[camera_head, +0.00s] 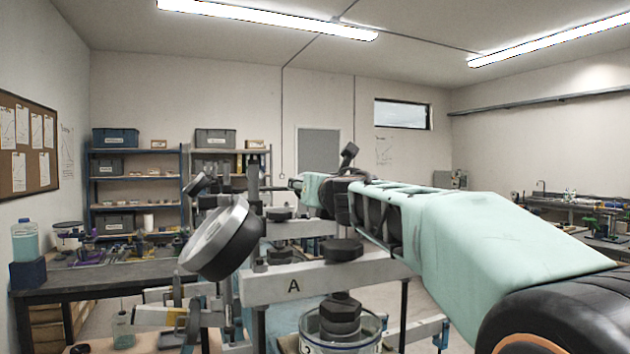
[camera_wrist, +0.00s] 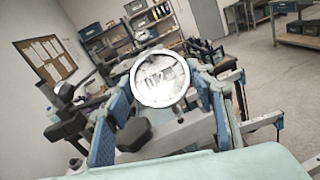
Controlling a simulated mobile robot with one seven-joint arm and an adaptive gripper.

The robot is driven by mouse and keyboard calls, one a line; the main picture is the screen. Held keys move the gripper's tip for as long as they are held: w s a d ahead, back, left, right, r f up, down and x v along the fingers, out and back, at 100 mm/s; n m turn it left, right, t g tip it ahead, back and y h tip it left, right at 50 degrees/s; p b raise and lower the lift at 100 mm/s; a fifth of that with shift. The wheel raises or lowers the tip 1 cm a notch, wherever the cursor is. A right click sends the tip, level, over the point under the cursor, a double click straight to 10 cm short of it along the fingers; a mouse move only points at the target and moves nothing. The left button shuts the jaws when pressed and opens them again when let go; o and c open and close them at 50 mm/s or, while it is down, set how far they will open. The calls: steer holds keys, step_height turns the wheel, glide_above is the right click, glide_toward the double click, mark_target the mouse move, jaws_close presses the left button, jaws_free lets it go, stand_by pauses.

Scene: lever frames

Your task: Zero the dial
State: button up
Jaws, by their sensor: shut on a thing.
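A larger round dial (camera_head: 213,238) with a dark back is tilted beside the beam marked A (camera_head: 325,279). I cannot tell whether both views show the same dial.
Black hexagonal weights (camera_head: 342,249) sit on and below the beam. More frames and posts crowd behind it. A bench (camera_head: 95,274) with small items stands at left, shelves (camera_head: 135,170) at the back. Open floor (camera_wrist: 265,70) shows at the right of the wrist view.

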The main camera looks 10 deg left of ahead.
steer(key=shift+a+r+m+h+p, duration=0.15)
steer(key=shift+r+m+h+p, duration=0.1)
steer(key=shift+m+h+p, duration=0.5)
steer(key=shift+f+m+t+h, duration=0.15)
steer(key=shift+m+t+h, duration=0.15)
steer(key=shift+m, duration=0.45)
steer(key=o, duration=1.2)
steer(key=shift+c, duration=0.2)
steer(key=shift+s, duration=0.15)
steer(key=v, duration=0.7)
steer(key=shift+s, duration=0.2)
